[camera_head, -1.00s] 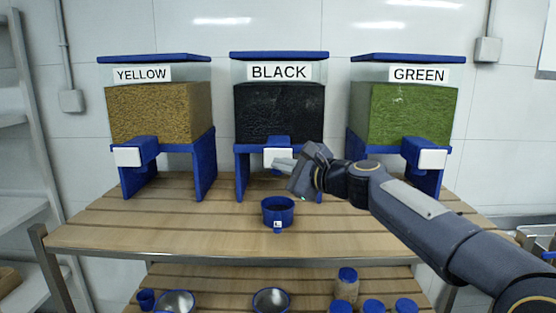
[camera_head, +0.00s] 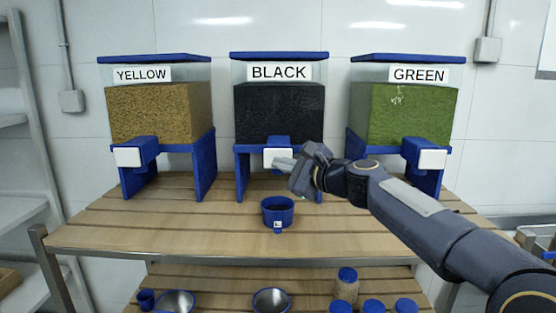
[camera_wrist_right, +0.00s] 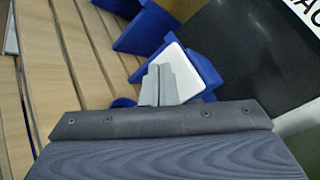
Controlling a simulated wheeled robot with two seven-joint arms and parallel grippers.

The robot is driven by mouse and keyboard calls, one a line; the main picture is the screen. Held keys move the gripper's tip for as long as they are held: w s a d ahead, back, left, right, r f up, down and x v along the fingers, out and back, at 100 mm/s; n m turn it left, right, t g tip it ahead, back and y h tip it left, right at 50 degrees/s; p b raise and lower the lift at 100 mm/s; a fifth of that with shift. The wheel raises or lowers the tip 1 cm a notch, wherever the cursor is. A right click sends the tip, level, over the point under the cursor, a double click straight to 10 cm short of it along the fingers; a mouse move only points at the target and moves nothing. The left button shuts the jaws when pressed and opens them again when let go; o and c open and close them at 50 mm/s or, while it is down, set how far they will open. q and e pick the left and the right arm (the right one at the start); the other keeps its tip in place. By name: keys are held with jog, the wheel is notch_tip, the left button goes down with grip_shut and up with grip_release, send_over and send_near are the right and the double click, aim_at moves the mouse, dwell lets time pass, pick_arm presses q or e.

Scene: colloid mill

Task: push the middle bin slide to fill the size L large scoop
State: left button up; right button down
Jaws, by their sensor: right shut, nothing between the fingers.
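The middle bin (camera_head: 279,112), labelled BLACK, holds dark material on a blue stand. Its slide (camera_head: 276,158) has a white front plate at the bottom of the bin. The blue scoop (camera_head: 278,211), marked L, stands upright on the table below and in front of the slide. My right gripper (camera_head: 277,164) is shut and empty, its fingertips at the slide's white plate. In the right wrist view the shut fingers (camera_wrist_right: 158,85) overlap the white plate (camera_wrist_right: 180,72); whether they touch it is hard to tell. My left gripper is not in view.
The yellow bin (camera_head: 158,112) stands to the left and the green bin (camera_head: 404,112) to the right, each with its own slide. The wooden table (camera_head: 150,232) is clear around the scoop. Bowls and blue-lidded jars (camera_head: 346,285) sit on the lower shelf.

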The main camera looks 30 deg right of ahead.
jog(key=shift+w+d, duration=0.6)
jog(key=shift+w, duration=0.35)
dwell(1.2)
dwell(0.4)
jog(key=shift+s+a, duration=0.35)
jog(key=shift+s, duration=0.25)
jog(key=shift+s+a, duration=0.35)
jog(key=shift+s, duration=0.2)
jog(key=s+a, duration=0.1)
jog(key=s, duration=0.2)
jog(key=s+a, duration=0.1)
jog(key=shift+s+a, duration=0.15)
jog(key=shift+a, duration=0.2)
dwell(2.0)
